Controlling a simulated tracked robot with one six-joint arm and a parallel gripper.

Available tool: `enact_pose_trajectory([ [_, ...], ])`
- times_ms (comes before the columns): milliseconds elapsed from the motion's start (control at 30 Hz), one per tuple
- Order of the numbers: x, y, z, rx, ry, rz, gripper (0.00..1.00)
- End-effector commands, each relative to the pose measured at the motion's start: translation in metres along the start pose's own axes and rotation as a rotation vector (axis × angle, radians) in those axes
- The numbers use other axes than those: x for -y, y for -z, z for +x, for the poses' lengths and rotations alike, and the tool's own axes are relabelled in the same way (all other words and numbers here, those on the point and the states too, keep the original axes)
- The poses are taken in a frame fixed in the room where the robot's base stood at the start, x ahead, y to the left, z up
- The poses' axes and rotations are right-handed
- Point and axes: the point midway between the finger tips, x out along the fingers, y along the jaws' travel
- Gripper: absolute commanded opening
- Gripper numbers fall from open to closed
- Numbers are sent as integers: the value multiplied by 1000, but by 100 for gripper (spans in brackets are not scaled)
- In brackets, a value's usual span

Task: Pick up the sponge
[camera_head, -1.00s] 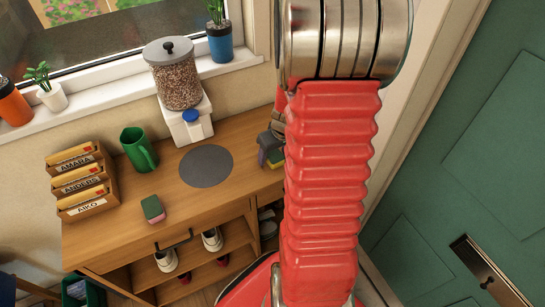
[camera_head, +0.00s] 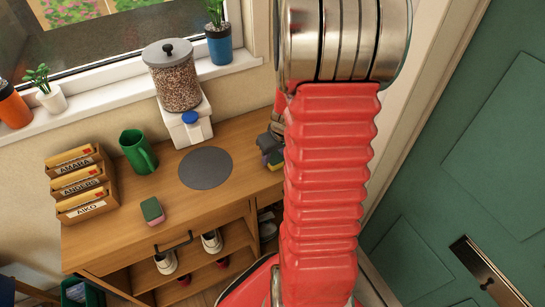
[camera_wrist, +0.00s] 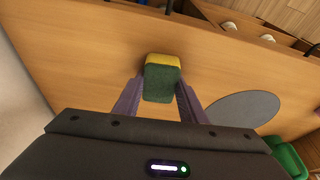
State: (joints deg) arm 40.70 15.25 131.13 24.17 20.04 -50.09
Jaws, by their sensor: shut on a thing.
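A sponge with a dark green face and a yellow side (camera_wrist: 161,80) is between the two purple fingers of my gripper (camera_wrist: 159,88) in the wrist view. My gripper is shut on it. In the head view my gripper (camera_head: 268,148) is at the right end of the wooden bench top, partly hidden behind my red arm, and a bit of the yellow sponge (camera_head: 277,161) shows there. I cannot tell whether the sponge touches the bench. A second sponge, green and pink (camera_head: 152,211), lies on the bench near its front left.
On the bench (camera_head: 120,235) are a grey round mat (camera_head: 206,168), a green mug (camera_head: 138,152), a white dispenser with a clear jar (camera_head: 178,85) and wooden letter trays (camera_head: 80,182). Shoes (camera_head: 166,262) stand on the shelf below. A green door (camera_head: 480,160) is at right.

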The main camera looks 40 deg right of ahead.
Motion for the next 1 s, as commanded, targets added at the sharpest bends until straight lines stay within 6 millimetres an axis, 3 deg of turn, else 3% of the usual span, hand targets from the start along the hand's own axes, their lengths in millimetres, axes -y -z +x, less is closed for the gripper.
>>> enact_pose_trajectory([
  [267,0,7,-19,-3,-1,-3,17],
  [700,0,27,-83,-4,-2,-1,17],
  [1000,0,30,-96,0,0,0,17],
])
